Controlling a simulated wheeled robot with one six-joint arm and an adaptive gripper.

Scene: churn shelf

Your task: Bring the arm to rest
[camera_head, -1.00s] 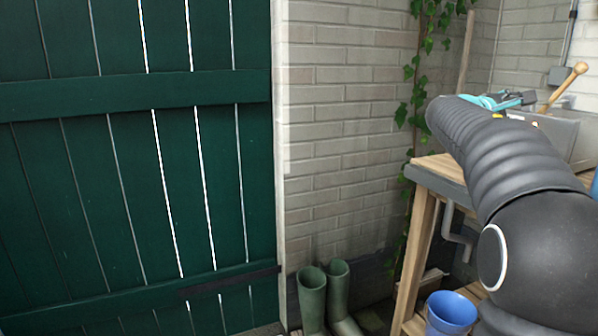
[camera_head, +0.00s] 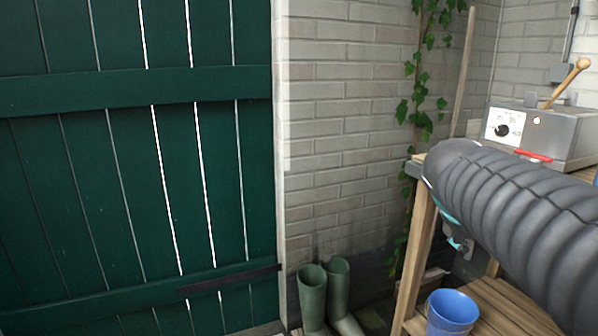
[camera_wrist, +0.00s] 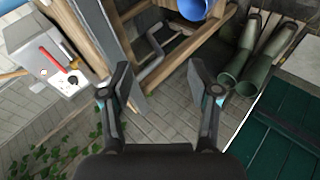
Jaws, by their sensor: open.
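My gripper (camera_wrist: 160,92) is open and empty in the wrist view, its two dark fingers apart with light blue marks near the tips. Beyond the fingers are the wooden bench frame and brickwork. In the head view my dark ribbed arm crosses the right side in front of the bench. The gripper is mostly hidden behind the arm there; only a small teal part shows below it.
A wooden bench (camera_head: 415,265) carries a grey metal box with a dial (camera_head: 560,135). A blue bucket (camera_head: 452,308) stands on its lower shelf. Green boots (camera_head: 313,298) stand by the brick wall (camera_head: 345,130). A green plank door (camera_head: 130,180) fills the left.

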